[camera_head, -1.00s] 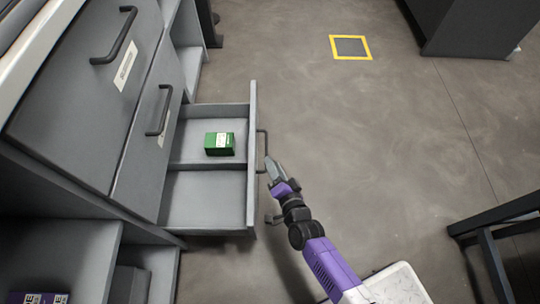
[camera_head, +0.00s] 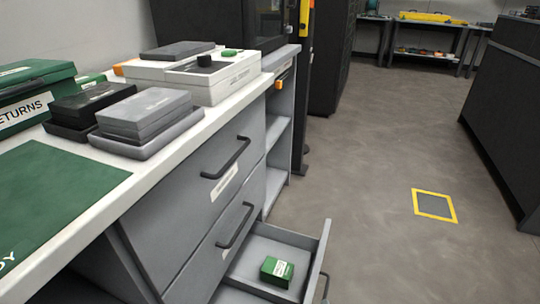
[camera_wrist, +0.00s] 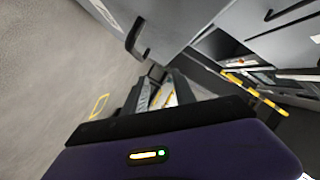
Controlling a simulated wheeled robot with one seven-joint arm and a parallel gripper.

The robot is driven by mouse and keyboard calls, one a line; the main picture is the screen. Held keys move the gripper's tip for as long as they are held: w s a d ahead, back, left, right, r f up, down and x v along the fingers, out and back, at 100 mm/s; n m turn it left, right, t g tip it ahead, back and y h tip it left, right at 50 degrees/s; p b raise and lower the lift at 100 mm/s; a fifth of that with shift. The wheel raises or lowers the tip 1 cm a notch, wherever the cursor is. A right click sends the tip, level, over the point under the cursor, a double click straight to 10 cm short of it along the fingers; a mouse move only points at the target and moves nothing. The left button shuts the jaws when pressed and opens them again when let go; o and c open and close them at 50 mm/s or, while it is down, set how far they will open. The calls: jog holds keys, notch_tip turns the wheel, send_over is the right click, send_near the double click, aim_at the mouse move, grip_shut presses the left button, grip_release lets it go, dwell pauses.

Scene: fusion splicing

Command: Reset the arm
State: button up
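My gripper (camera_wrist: 160,80) shows only in the wrist view. Its purple body fills the bottom, and two dark fingers stand apart with a pale and yellow patch seen between them. It appears open, and I see nothing held. The gripper and arm are out of the head view. The lower drawer (camera_head: 324,255) is pulled open in the head view, with a green box with a white label (camera_head: 277,271) inside. The drawer's dark handle (camera_head: 325,288) shows at the bottom edge with nothing on it.
The grey cabinet (camera_head: 190,220) carries a white counter (camera_head: 150,182) with grey cases (camera_head: 147,112), a white device (camera_head: 215,83) and a green returns box (camera_head: 30,95). Open floor (camera_head: 380,165) with a yellow-framed square (camera_head: 434,205) lies to the right. A dark cabinet (camera_head: 505,110) stands at far right.

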jog(key=s+d+r+n, duration=0.1)
jog(key=s+r+n, duration=0.2)
jog(key=s+r, duration=0.65)
jog(key=s+d+r+n+g, duration=0.1)
jog(key=s+r+n, duration=0.4)
jog(key=s, duration=0.8)
jog(key=s+d+r+n, duration=0.1)
jog(key=s+r+n, duration=0.1)
jog(key=s+r, duration=0.8)
notch_tip(320, 180, up, 32)
jog(key=p, duration=3.3)
jog(key=shift+s+a+f+y, duration=0.2)
jog(key=shift+s+a+y, duration=0.05)
jog(key=shift+s+y, duration=0.15)
